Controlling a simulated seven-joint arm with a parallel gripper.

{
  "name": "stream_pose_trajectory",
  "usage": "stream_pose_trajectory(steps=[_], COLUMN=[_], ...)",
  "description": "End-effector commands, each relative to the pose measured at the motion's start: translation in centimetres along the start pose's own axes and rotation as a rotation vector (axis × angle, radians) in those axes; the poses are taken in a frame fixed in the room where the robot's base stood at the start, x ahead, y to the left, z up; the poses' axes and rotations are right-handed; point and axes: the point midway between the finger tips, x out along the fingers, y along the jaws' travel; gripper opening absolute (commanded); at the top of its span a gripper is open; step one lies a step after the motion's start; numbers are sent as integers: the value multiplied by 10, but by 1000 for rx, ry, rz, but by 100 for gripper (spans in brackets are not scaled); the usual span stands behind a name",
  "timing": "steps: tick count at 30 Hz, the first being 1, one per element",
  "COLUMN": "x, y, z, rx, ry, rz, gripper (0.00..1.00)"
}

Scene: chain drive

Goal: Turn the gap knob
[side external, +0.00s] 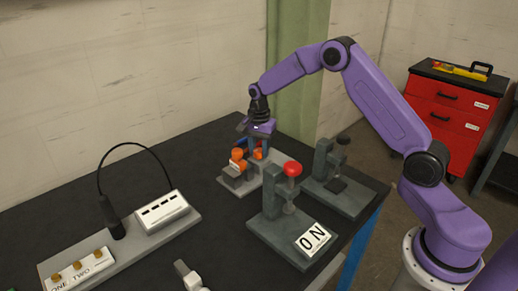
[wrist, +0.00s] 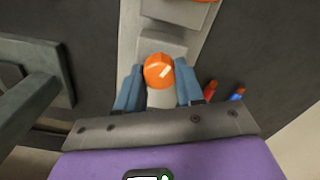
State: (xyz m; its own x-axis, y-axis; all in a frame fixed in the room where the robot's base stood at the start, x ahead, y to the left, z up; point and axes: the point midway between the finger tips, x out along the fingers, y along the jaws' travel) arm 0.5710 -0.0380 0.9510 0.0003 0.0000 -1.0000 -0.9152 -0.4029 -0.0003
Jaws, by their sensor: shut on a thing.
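In the side view my gripper (side external: 257,143) is low over the grey fixture (side external: 228,185), which carries orange knobs (side external: 237,154). The fingers partly hide the held knob there, and no label on it can be read.
A grey stand with a red knob (side external: 292,169) and a sign plate (side external: 313,239) stands in front. Another grey stand (side external: 340,192) is to its right. A panel with a cable and slotted white box (side external: 161,212) lies left. Red (wrist: 210,90) and blue (wrist: 238,94) pieces lie beside the right finger.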

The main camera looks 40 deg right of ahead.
Motion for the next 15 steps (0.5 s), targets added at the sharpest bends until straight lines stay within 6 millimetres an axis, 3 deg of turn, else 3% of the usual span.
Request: stream_pose_trajectory(steps=[8,15], x=[-1,-1], y=[0,-1], z=[0,1], rx=[-109,-308], ry=[0,0], rz=[1,0], gripper=[6,6])
